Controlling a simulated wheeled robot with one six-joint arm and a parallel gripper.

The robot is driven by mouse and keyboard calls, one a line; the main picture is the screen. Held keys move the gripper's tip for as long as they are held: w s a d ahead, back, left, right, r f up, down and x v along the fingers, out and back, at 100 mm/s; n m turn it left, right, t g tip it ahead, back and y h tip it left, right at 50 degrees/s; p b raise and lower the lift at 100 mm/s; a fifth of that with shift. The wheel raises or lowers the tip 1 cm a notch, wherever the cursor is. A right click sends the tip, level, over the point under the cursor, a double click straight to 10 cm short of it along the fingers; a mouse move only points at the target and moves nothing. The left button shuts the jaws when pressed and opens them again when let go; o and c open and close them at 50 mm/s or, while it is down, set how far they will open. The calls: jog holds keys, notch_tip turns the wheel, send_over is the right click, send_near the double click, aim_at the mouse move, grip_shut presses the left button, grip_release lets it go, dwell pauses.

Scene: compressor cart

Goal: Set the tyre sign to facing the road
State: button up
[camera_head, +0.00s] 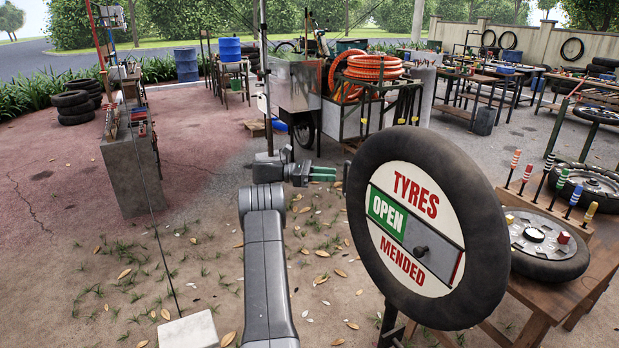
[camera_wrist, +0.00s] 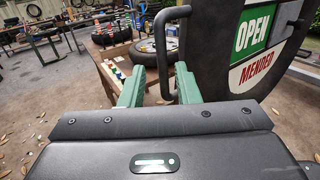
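The tyre sign (camera_head: 481,270) stands at the right in the head view, a black tyre around a white disc reading "TYRES OPEN MENDED". Its lettered face is turned towards my head camera, angled a little left. A green OPEN panel (camera_head: 387,212) and a dark knob (camera_head: 421,251) sit across its middle. The sign also shows at the upper right of the wrist view (camera_wrist: 212,62). A dark bar handle (camera_wrist: 162,50) stands out from its edge. My gripper (camera_head: 334,174) is left of the tyre. Its green fingers (camera_wrist: 158,80) are apart, with the handle beyond and between them; contact is not visible.
A wooden table (camera_head: 541,302) with a wheel (camera_head: 549,250) and several coloured-handled tools stands close behind the sign at right. A cart with orange hose (camera_head: 374,67) is behind. A concrete block (camera_head: 188,331) lies lower left. Open ground (camera_head: 80,260) is left.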

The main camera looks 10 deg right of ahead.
aim_at(346, 176)
jog(key=v, duration=0.7)
jog(key=shift+b, duration=0.3)
jog(key=p+x, duration=0.2)
jog(key=x, duration=1.1)
jog(key=shift+d+p, duration=0.15)
jog(key=shift+p, duration=0.15)
jog(key=shift+f, duration=0.1)
